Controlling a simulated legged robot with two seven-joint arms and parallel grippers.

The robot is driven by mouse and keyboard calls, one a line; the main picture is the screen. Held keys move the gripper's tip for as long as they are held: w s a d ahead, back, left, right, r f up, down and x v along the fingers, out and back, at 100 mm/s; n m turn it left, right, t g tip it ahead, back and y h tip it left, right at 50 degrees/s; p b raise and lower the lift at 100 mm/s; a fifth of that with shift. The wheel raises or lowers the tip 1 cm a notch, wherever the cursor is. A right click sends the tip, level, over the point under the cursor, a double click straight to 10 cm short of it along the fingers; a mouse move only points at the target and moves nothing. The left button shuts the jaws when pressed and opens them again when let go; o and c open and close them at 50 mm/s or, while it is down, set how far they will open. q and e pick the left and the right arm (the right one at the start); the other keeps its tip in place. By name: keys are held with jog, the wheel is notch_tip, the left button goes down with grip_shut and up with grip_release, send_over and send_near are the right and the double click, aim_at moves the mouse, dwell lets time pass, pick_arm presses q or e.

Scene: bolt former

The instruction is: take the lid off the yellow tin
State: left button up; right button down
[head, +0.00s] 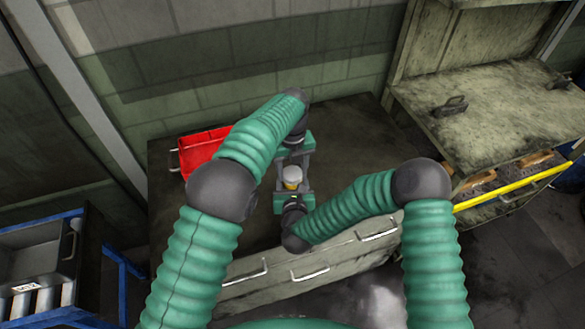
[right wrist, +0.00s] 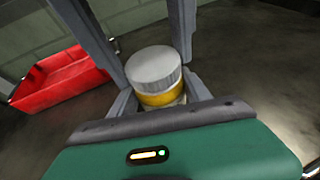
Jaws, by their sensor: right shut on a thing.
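The yellow tin (head: 292,186) stands upright on the dark bench top, with its grey lid (head: 292,173) on it. In the right wrist view the tin's yellow band (right wrist: 162,98) shows below the grey lid (right wrist: 153,66). My right gripper (head: 292,191) comes from the near side and is shut on the tin's body, one finger on each side. My left gripper (head: 293,165) comes from the far side. Its fingers stand on either side of the lid, and a narrow gap seems to show at the lid's left in the right wrist view. The tin's base is partly hidden.
A red bin (head: 203,148) lies on the dark bench (head: 340,130) to the left, behind my left arm. The bench has drawers with handles at its front. A worn workbench (head: 490,115) stands at the right. The bench top right of the grippers is clear.

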pick_arm(q)
jog(key=c, duration=0.9)
jog(key=n, duration=0.6)
jog(key=shift+c, duration=0.2)
pick_arm(e)
jog(key=shift+a, duration=0.1)
pick_arm(q)
jog(key=n, duration=0.6)
jog(key=shift+d, duration=0.1)
jog(key=n, duration=0.6)
jog(key=shift+r+n, duration=0.1)
jog(key=shift+n, duration=0.3)
jog(key=n, duration=0.6)
jog(key=shift+w, duration=0.1)
pick_arm(e)
jog(key=shift+a, duration=0.1)
pick_arm(q)
jog(key=n, duration=0.6)
jog(key=shift+n, duration=0.3)
pick_arm(e)
jog(key=shift+s, duration=0.1)
pick_arm(q)
jog(key=n, duration=0.6)
jog(key=shift+r+n, duration=0.1)
jog(key=shift+n, duration=0.2)
jog(key=n, duration=1.3)
jog(key=shift+w, duration=0.1)
